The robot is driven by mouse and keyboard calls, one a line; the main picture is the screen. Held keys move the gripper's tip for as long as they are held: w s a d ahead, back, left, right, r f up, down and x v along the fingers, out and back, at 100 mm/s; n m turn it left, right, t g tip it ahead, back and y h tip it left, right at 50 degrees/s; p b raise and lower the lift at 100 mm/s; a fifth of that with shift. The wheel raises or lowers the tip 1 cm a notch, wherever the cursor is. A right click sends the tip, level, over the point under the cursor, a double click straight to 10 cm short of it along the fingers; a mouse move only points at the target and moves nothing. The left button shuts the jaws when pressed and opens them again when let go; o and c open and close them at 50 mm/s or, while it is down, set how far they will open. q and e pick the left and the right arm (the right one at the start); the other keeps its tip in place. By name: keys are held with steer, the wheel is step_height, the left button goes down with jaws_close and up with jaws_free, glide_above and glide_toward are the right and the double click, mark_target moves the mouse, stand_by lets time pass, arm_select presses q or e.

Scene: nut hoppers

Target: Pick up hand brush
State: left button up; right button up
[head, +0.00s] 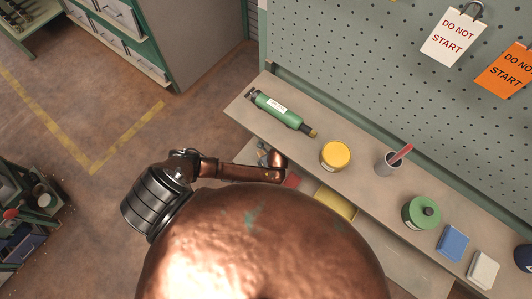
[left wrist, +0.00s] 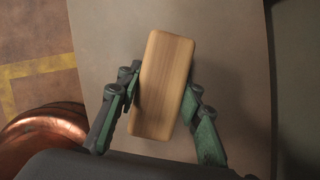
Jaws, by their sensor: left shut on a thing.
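The hand brush (left wrist: 165,75) shows in the left wrist view as a pale wooden block with rounded corners, seen from above. Its bristles are not visible. My left gripper (left wrist: 163,84) has one green-and-dark finger on each side of the wood and is shut on it. The brush is slightly tilted in the picture, over a plain grey-beige surface (left wrist: 105,40). In the head view my large copper arm parts cover the front, and neither the left gripper nor the brush can be seen. My right gripper is in neither view.
A pegboard (head: 380,60) rises behind. Open floor lies left.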

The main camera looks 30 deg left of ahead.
arm_select(q)
steer(key=shift+f, duration=0.1)
steer(key=c, duration=0.3)
steer(key=shift+s, duration=0.1)
step_height(320, 180, up, 8)
steer(key=shift+f+p, duration=0.15)
steer(key=shift+p, duration=1.05)
steer(key=s, duration=0.6)
steer(key=s+a+p, duration=0.1)
steer(key=s, duration=0.6)
steer(key=s+p, duration=0.1)
steer(key=s, duration=0.5)
steer(key=shift+s+a, duration=0.25)
steer(key=shift+s, duration=0.1)
